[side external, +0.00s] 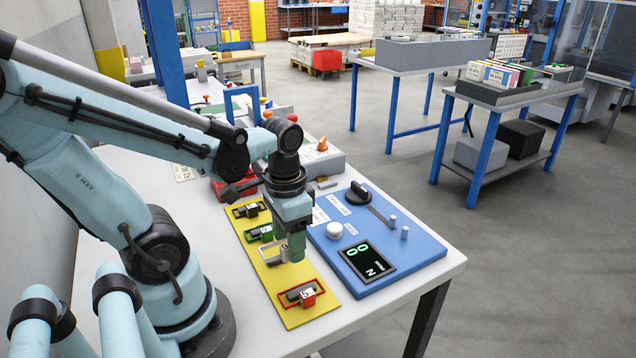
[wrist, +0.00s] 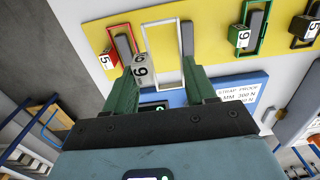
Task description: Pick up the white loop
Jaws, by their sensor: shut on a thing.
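The white loop (wrist: 161,24) is a rectangular frame with a white block marked 6 (wrist: 140,70) at one corner. In the wrist view it lies between the two green fingers of my gripper (wrist: 163,80), which are shut on it. It looks larger than the other loops and sits off to one side of a grey bar (wrist: 187,38), so it seems raised above the yellow board. In the side view the white loop (side external: 268,248) shows at the left of my gripper (side external: 291,258), over the yellow board (side external: 268,275). The fingers partly hide it; the exact gap below is unclear.
On the yellow board, a red loop (side external: 318,297) is nearer, and a green loop (side external: 250,235) and a black loop (side external: 239,212) are farther back. A blue panel (side external: 405,262) with knobs and a black display stands close on the right. The table's edge is beyond it.

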